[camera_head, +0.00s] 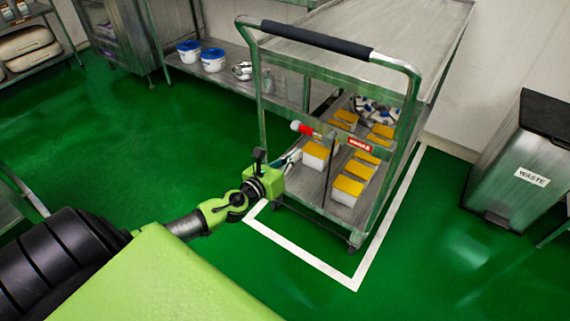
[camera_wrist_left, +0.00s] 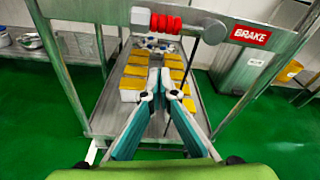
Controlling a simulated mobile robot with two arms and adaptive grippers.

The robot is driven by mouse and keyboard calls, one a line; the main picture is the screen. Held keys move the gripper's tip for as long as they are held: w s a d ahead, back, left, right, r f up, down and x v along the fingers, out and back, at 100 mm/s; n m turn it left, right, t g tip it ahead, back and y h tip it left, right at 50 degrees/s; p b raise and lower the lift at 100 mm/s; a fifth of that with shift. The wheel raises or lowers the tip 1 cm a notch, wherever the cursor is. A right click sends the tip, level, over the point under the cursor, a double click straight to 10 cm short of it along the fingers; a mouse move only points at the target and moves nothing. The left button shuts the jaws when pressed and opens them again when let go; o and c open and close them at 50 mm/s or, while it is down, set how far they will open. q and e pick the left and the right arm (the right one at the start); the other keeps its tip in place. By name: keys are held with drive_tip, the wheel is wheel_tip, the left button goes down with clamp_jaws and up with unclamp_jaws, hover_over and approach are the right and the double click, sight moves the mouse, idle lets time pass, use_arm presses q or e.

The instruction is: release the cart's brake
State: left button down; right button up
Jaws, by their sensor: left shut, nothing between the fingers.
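The metal cart (camera_head: 275,75) stands on the floor with its black-gripped handle (camera_head: 315,40) facing me. A brake lever with a red ribbed grip (camera_head: 302,128) sits on the cart's front crossbar, left of a red BRAKE label (camera_head: 361,145). In the left wrist view the red grip (camera_wrist_left: 165,23) lies level near the top, with the BRAKE label (camera_wrist_left: 251,35) to its right. My left gripper (camera_head: 294,157) is shut and empty, just below the lever and apart from it. Its closed fingers (camera_wrist_left: 159,76) point at the cart in the wrist view. My right gripper is not seen.
Yellow-lidded tubs (camera_head: 348,188) stand in rows on the cart's lower shelf. White floor lines (camera_head: 310,261) run around the cart. A waste bin (camera_head: 516,165) stands at the right. A shelf with blue-lidded buckets (camera_head: 212,60) is behind. Green floor at the left is clear.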

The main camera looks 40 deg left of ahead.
use_arm(q)
drive_tip(key=shift+s+r, duration=0.2)
drive_tip(key=shift+s, duration=0.95)
drive_tip(key=shift+s+r, duration=0.15)
drive_tip(key=shift+s, duration=1)
